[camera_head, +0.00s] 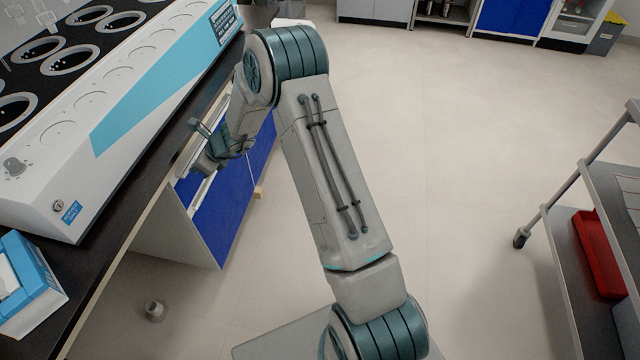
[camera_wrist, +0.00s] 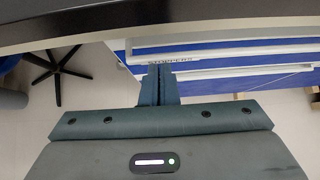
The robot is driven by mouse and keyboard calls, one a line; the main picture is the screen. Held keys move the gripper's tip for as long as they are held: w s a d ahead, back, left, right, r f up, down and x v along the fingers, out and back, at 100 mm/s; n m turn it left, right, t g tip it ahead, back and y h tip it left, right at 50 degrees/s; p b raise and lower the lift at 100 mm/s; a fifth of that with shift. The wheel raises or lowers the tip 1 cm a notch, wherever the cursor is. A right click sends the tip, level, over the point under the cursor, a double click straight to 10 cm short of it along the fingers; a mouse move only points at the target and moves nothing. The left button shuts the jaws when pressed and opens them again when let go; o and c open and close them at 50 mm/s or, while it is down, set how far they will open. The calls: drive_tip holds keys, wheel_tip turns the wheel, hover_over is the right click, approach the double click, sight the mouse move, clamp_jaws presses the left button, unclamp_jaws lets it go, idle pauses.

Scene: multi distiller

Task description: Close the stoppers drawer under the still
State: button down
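The still (camera_head: 130,110) is a long white unit with a light blue stripe on the dark bench at the left. Under the bench is a cabinet with blue fronts (camera_head: 232,205) and pale horizontal edges. In the wrist view, the stoppers drawer (camera_wrist: 190,60) carries a label, partly hidden behind my fingers. My gripper (camera_head: 197,140) is below the bench edge, by the upper part of the cabinet. In the wrist view, the fingers (camera_wrist: 158,72) are together with nothing visible between them, and their tips overlap the drawer front. I cannot tell whether they touch it or how far the drawer stands out.
The dark bench edge (camera_wrist: 60,32) runs just above the fingers in the wrist view. A blue and white box (camera_head: 28,285) sits on the bench at the lower left. A cart with a red tray (camera_head: 598,255) stands at the right. The floor between is clear.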

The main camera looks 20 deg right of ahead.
drive_tip(key=shift+a+r, duration=0.15)
drive_tip(key=shift+a, duration=0.35)
drive_tip(key=shift+d, duration=0.1)
drive_tip(key=s+d+r, duration=0.7)
drive_tip(key=d, duration=0.3)
drive_tip(key=s+r+n+g+h+p, duration=0.2)
drive_tip(key=s+r+n+g+p, duration=0.15)
drive_tip(key=s+r+n, duration=1)
drive_tip(key=s+d+r+n+h+p, duration=0.2)
drive_tip(key=s+d+r+n, duration=0.2)
drive_tip(key=s, duration=0.4)
drive_tip(key=s+d+r+n+h+p, duration=0.3)
drive_tip(key=s+d+r+n, duration=0.2)
drive_tip(key=s+n, duration=0.2)
drive_tip(key=shift+s+r+t+h, duration=0.3)
drive_tip(key=shift+s+r+t, duration=0.05)
drive_tip(key=shift+s, duration=0.5)
